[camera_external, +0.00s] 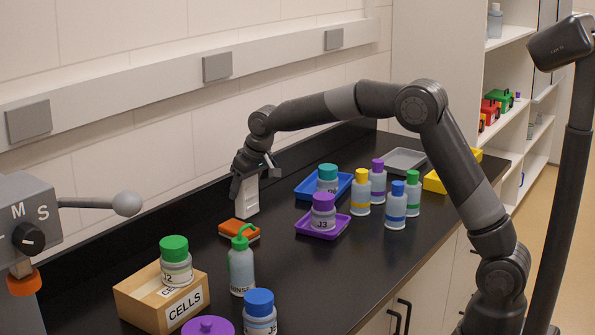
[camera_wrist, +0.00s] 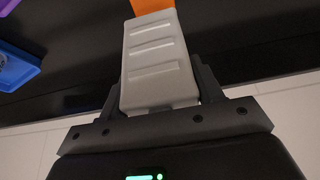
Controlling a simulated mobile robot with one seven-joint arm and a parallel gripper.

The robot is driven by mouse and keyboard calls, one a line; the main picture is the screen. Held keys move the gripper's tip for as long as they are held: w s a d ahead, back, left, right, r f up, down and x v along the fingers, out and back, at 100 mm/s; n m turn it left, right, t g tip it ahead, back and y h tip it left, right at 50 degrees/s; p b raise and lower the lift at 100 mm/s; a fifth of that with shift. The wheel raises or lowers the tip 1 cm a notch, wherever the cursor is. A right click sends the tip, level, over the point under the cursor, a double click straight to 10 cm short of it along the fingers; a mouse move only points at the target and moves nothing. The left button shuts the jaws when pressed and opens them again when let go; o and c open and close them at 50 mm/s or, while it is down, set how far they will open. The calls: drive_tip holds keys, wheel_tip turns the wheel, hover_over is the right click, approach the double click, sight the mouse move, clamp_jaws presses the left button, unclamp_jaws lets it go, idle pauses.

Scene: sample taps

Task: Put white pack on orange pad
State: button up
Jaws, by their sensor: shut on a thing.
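The white pack (camera_external: 246,199) is a ribbed upright block, held by my gripper (camera_external: 245,178) in the external view. In the wrist view the pack (camera_wrist: 155,62) stands between the two dark fingers of my gripper (camera_wrist: 157,85), which are shut on it. The orange pad (camera_external: 239,229) lies on the black counter, just below and slightly left of the pack in the external view. An orange piece of it (camera_wrist: 152,5) shows beyond the pack's far end in the wrist view. Whether the pack touches the pad or the counter is unclear.
A green-topped wash bottle (camera_external: 242,267) stands close in front of the pad. A purple tray (camera_external: 328,230) and a blue tray (camera_external: 307,189) hold jars to the right. A wooden CELLS box (camera_external: 147,298) is at front left. The wall (camera_external: 150,145) runs behind.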

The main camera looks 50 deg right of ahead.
sight(244, 201)
drive_tip(key=shift+w+a+f, duration=0.1)
drive_tip(key=shift+a+f, duration=0.05)
drive_tip(key=shift+a, duration=0.05)
drive_tip(key=shift+f, duration=1.95)
drive_tip(key=shift+f, duration=0.15)
drive_tip(key=o, duration=1.1)
